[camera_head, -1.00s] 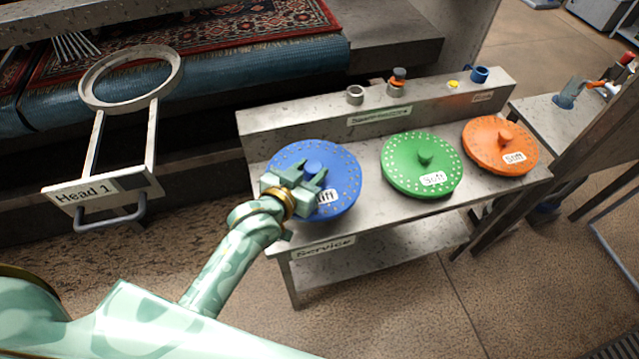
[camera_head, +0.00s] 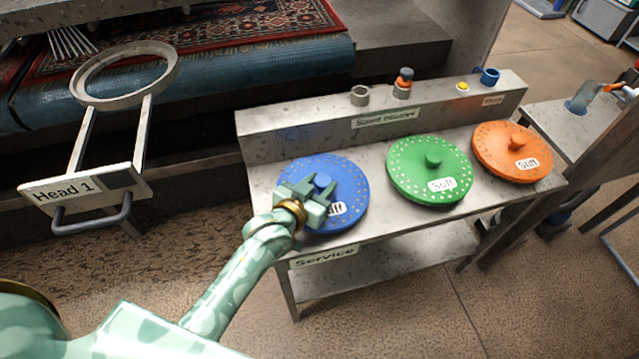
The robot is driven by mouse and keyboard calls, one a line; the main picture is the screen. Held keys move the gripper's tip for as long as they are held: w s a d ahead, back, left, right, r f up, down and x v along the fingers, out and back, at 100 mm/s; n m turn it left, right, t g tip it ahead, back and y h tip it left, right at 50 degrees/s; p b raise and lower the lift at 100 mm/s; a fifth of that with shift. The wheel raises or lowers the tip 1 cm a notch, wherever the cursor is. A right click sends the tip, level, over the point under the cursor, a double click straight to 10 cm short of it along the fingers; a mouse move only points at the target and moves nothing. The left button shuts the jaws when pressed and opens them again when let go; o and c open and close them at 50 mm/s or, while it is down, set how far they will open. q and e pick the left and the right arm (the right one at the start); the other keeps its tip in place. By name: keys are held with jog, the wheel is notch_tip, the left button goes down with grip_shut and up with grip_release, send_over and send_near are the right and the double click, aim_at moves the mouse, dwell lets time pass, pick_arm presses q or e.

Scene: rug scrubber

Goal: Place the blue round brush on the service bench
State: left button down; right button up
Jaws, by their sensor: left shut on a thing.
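The blue round brush (camera_head: 346,188) is a flat disc with small holes around its rim, a central knob and a partly hidden white label. It lies flat at the left end of the service bench (camera_head: 380,220), and looks to be on its top or very close to it. My left gripper (camera_head: 317,188) is shut on the brush's knob and covers part of the disc and label. My right gripper is not in view.
The empty Head 1 ring holder (camera_head: 85,92) is at the left.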

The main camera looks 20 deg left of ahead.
pick_arm(q)
jog(key=c, duration=0.9)
grip_release()
jog(key=shift+r, duration=0.15)
jog(key=p+v, duration=0.4)
jog(key=v, duration=0.8)
